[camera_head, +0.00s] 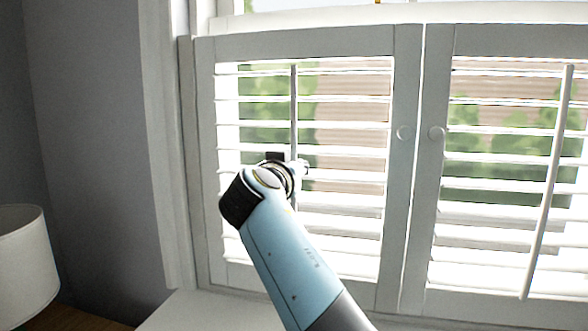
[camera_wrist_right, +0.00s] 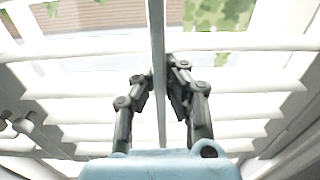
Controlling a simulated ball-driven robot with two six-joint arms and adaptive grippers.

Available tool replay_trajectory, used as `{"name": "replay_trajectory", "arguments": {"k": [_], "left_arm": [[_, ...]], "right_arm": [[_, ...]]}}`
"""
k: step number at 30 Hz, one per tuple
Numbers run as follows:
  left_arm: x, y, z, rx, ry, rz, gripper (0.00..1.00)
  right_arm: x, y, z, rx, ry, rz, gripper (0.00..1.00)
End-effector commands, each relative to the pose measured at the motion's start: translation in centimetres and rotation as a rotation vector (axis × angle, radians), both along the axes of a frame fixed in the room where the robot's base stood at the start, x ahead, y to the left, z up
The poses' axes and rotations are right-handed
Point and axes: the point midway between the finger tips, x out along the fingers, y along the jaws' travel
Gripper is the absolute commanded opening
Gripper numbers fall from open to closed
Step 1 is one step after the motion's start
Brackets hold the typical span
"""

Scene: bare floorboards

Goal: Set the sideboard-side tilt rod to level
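The left shutter panel's tilt rod (camera_head: 294,105) is a thin upright bar in front of white slats (camera_head: 345,127). The lamp stands on this side. Greenery and brick show through gaps between the slats. My right gripper (camera_head: 291,163) is at the rod's middle in the head view, largely hidden behind my blue wrist. In the right wrist view, the two dark fingers of the right gripper (camera_wrist_right: 162,80) are closed in on either side of the rod (camera_wrist_right: 157,35), their pads against it. The rod's lower part is behind my arm. My left gripper is not in view.
The right shutter panel has its own slanting tilt rod (camera_head: 548,180). A white lampshade (camera_head: 24,262) stands at the lower left above a brown wooden surface. A white ledge (camera_head: 205,312) lies below the window.

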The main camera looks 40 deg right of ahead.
Motion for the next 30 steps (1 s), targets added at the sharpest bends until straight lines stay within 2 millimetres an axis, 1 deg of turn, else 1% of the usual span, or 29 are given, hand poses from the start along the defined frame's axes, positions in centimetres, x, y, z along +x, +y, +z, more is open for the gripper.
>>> {"name": "replay_trajectory", "arguments": {"k": [5,6,12,13,20,22,26,30], "left_arm": [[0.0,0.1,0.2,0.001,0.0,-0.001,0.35],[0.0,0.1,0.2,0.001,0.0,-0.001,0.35],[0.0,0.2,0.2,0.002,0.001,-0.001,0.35],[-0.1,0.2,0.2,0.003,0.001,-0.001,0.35],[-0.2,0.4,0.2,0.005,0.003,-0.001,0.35],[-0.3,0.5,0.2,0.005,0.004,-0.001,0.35],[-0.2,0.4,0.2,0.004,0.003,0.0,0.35],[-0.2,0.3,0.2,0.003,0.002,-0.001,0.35]], "right_arm": [[0.0,0.0,0.2,0.0,0.0,0.0,0.0],[0.0,0.0,0.2,0.0,0.0,0.0,0.07],[0.0,0.0,0.2,0.0,-0.001,0.0,0.33],[0.0,0.0,0.2,0.0,-0.001,0.0,0.35],[0.0,0.0,0.3,0.0,-0.001,0.0,0.35],[0.0,0.0,0.6,0.0,-0.003,0.0,0.35],[0.1,0.0,2.5,0.001,-0.007,0.001,0.35],[0.0,0.0,5.4,0.001,-0.009,0.001,0.35]]}}
